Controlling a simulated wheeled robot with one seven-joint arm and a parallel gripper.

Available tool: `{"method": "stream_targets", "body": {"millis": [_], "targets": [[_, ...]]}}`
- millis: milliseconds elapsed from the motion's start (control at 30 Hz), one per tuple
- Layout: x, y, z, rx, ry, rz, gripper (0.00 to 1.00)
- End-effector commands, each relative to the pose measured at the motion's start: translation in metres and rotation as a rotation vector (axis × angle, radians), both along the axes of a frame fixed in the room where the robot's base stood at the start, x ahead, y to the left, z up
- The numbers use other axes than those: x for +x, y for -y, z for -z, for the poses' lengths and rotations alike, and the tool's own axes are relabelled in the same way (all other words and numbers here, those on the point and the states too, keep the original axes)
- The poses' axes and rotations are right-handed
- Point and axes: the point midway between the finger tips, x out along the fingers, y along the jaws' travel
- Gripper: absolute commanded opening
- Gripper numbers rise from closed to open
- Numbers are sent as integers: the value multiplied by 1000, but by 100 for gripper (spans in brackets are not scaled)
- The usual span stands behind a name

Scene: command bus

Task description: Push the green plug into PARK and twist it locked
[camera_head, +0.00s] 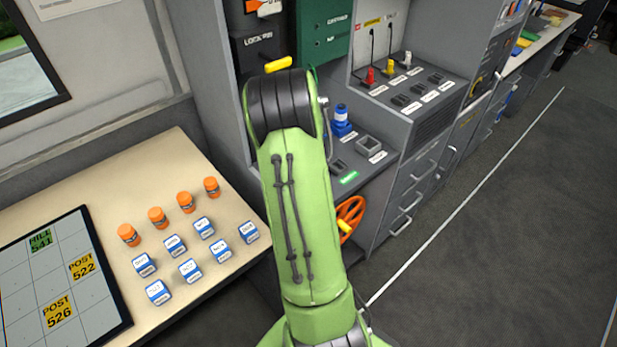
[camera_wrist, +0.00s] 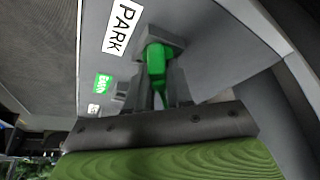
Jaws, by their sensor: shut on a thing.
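The green plug (camera_wrist: 156,62) shows in the wrist view, with a green cord trailing from it toward my gripper. My gripper (camera_wrist: 158,90) is shut on the plug, its dark fingers on either side. The plug's far end meets a grey square socket (camera_wrist: 168,37) beside the white PARK label (camera_wrist: 122,27). I cannot tell how deep the plug sits or whether it is turned. In the head view my green arm hides the gripper, the plug and the PARK socket.
A green label (camera_wrist: 102,83) and a small grey fitting lie beside the socket. In the head view, a blue plug (camera_head: 342,122) and an empty grey square socket (camera_head: 368,146) stand right of my arm. An orange handwheel (camera_head: 350,215) is below. A table (camera_head: 100,190) with bottles is left.

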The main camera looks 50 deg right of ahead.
Motion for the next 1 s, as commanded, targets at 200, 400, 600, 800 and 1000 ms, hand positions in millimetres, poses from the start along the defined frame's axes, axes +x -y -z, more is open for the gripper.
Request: {"method": "stream_targets", "body": {"millis": [200,400,600,800,1000], "targets": [[-1,-2,2,8,-5,-2,35],[-1,-2,2,6,-3,-4,51],[0,-2,-1,4,-1,-5,51],[-5,-14,-37,1,2,-7,51],[-15,-33,-92,1,2,-7,51]]}}
